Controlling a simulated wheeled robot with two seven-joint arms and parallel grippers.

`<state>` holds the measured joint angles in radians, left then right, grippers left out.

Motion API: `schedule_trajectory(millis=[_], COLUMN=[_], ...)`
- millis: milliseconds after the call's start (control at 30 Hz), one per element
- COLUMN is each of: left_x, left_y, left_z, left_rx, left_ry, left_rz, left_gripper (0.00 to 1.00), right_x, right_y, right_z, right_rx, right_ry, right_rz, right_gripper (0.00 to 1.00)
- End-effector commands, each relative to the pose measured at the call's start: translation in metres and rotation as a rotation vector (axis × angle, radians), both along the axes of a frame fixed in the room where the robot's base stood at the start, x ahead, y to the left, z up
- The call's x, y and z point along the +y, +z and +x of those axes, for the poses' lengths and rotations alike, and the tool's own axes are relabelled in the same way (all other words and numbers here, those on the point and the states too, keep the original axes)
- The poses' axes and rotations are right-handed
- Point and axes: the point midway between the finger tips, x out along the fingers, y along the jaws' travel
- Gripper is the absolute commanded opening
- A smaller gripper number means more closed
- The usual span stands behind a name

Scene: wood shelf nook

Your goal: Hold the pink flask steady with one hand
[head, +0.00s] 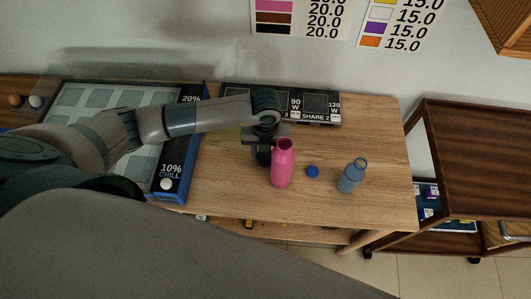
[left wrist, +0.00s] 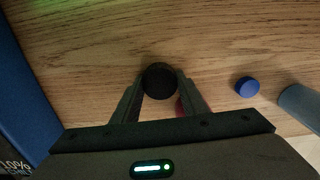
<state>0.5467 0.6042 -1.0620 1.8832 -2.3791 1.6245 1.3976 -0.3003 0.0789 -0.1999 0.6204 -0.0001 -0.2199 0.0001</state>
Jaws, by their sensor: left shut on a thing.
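The pink flask (head: 283,165) stands upright on the wooden table with its mouth open. My left gripper (head: 265,147) points down just behind and left of it. In the left wrist view this gripper (left wrist: 160,84) is shut on a dark round thing (left wrist: 160,78), seen from above. The dark round thing also shows in the head view (head: 264,157), close beside the flask. In the left wrist view only a bit of pink (left wrist: 184,107) shows by the right finger; the rest of the flask is hidden. I cannot see my right gripper.
A blue cap (head: 312,171) lies right of the flask; a blue-grey bottle (head: 351,176) with a loop top stands farther right. A blue-edged panel (head: 171,187) lies at the left, and a dark panel (head: 324,117) lies at the back. The table's (head: 385,211) right front is clear.

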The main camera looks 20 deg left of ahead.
Motion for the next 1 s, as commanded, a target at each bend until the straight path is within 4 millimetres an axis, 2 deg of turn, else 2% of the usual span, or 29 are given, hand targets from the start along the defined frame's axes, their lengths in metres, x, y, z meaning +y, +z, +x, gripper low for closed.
schedule_trajectory(millis=[133,167,200,233,733,1000], left_x=[0.0,0.0,0.0,0.0,0.0,-0.001], left_y=[-0.004,-0.003,-0.003,-0.003,0.004,0.039], left_z=[0.0,0.0,0.0,0.0,0.0,0.001], left_rx=[0.0,0.0,0.0,0.0,-0.001,-0.004], left_ry=[0.0,0.0,0.0,0.0,-0.001,-0.002], left_rz=[0.0,0.0,0.0,0.0,-0.002,-0.003], left_gripper=[0.13,0.44,0.54,0.58,0.58,0.58], right_x=[0.0,0.0,0.0,0.0,-0.002,-0.002], right_y=[-0.004,-0.003,-0.002,-0.002,-0.003,-0.017], right_z=[0.0,0.0,0.0,0.0,0.0,0.0], right_rx=[0.0,0.0,0.0,0.0,0.001,0.001], right_ry=[0.0,0.0,0.0,0.0,0.001,0.001], right_rz=[0.0,0.0,0.0,0.0,-0.002,-0.002], right_gripper=[0.67,0.67,0.67,0.67,0.67,0.67])
